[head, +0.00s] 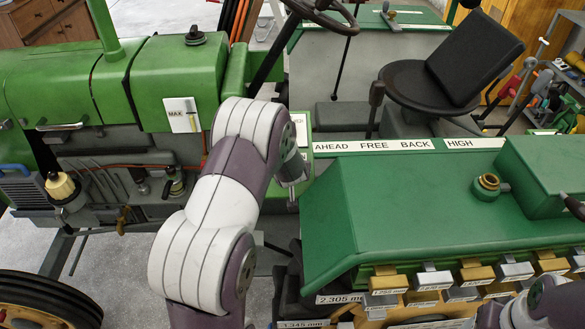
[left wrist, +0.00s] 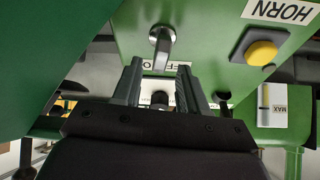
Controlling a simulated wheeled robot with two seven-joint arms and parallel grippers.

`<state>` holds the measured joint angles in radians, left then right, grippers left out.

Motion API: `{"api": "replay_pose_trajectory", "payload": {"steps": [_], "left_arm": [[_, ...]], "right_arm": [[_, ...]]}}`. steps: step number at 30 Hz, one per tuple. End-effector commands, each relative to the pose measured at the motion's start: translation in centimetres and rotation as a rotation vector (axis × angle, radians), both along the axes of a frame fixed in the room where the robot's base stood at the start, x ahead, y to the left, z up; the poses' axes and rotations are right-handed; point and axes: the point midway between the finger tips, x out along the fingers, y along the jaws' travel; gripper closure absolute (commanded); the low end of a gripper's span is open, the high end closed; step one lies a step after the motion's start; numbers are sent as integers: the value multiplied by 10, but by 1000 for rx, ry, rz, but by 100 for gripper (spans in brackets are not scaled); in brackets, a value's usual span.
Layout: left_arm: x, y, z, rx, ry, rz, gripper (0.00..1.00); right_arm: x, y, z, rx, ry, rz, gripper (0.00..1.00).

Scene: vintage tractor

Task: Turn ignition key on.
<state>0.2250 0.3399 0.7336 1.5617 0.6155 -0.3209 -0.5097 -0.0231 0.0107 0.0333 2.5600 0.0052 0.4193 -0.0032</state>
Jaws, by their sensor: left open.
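The ignition key (left wrist: 163,46) is a silver lever on a round base on a green panel in the left wrist view. It points down in that picture, toward the gap between my left fingers. A white label (left wrist: 149,65) below it is partly covered by the fingers. My left gripper (left wrist: 159,68) is open, with one finger on each side of the gap, and seems empty. I cannot tell whether the fingers touch the key. In the head view my left arm reaches to the tractor's middle, and the key is hidden there. My right gripper is out of frame.
A yellow horn button (left wrist: 262,52) sits right of the key in the left wrist view.

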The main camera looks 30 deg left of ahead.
Motion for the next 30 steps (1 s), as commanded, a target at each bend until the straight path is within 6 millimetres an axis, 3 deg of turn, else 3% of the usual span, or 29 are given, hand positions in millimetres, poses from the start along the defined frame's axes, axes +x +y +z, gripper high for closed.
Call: {"api": "replay_pose_trajectory", "payload": {"steps": [6, 16, 17, 18, 21, 25, 30], "left_arm": [[18, 9, -19, 0, 1, 0, 57], [21, 11, -24, 1, 0, -1, 57], [21, 11, -24, 1, 0, -1, 61], [21, 11, -24, 1, 0, -1, 74], [21, 11, -24, 1, 0, -1, 100], [21, 11, -24, 5, 2, -11, 100], [22, 10, -30, 79, 46, -173, 100]], "right_arm": [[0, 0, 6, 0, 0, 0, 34], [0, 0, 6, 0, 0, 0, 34], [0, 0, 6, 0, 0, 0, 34], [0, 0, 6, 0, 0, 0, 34], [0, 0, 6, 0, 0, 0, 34], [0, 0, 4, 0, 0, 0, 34], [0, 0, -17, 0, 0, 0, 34]]}}
